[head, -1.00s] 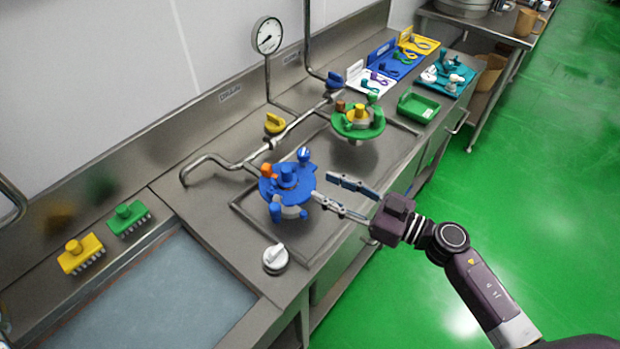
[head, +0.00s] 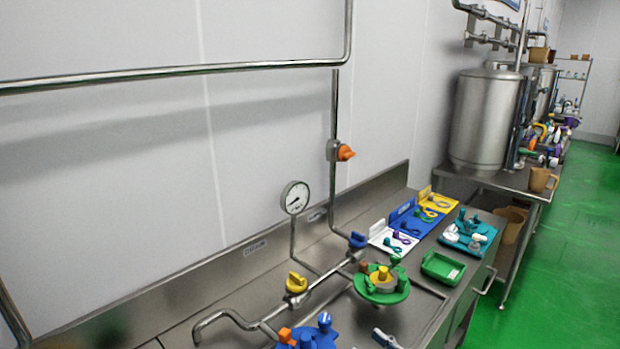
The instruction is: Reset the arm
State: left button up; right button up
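Only a pale grey fingertip of my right gripper (head: 386,339) shows at the bottom edge of the head view, right of the blue valve device (head: 310,337). The rest of that gripper is cut off, so its opening is hidden. The fingertip appears apart from the blue device, which is itself cut off by the frame. My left gripper is not in view. A green round device (head: 381,286) with a yellow centre stands on the steel counter beyond.
A green tray (head: 442,267), a teal tray (head: 467,235) and white, blue and yellow holders line the counter's far end. A gauge (head: 295,197) and pipes rise along the wall. A steel tank (head: 486,118) stands farther back. Green floor (head: 565,270) is clear at right.

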jog(key=w+d+m+t+h, duration=0.1)
jog(key=d+m+t+h, duration=0.2)
jog(key=d+m+h, duration=0.45)
jog(key=s+d+f+m+g+h, duration=0.2)
jog(key=s+d+f+g+h, duration=0.25)
jog(key=f+h, duration=0.2)
jog(key=s+a+f+n+g+y, duration=0.1)
jog(key=s+a+f+n+g, duration=0.3)
jog(key=s, duration=0.7)
jog(key=s+a+f+m+g+y, duration=0.1)
jog(key=s+f+g, duration=0.5)
jog(key=s, duration=0.6)
notch_tip(320, 180, down, 27)
jog(key=s, duration=0.2)
jog(key=s+d+f+g, duration=0.2)
jog(key=s+d+f, duration=0.1)
jog(key=s+f, duration=1.3)
jog(key=shift+s+n+b, duration=0.2)
jog(key=shift+n+b, duration=0.1)
jog(key=shift+n, duration=0.05)
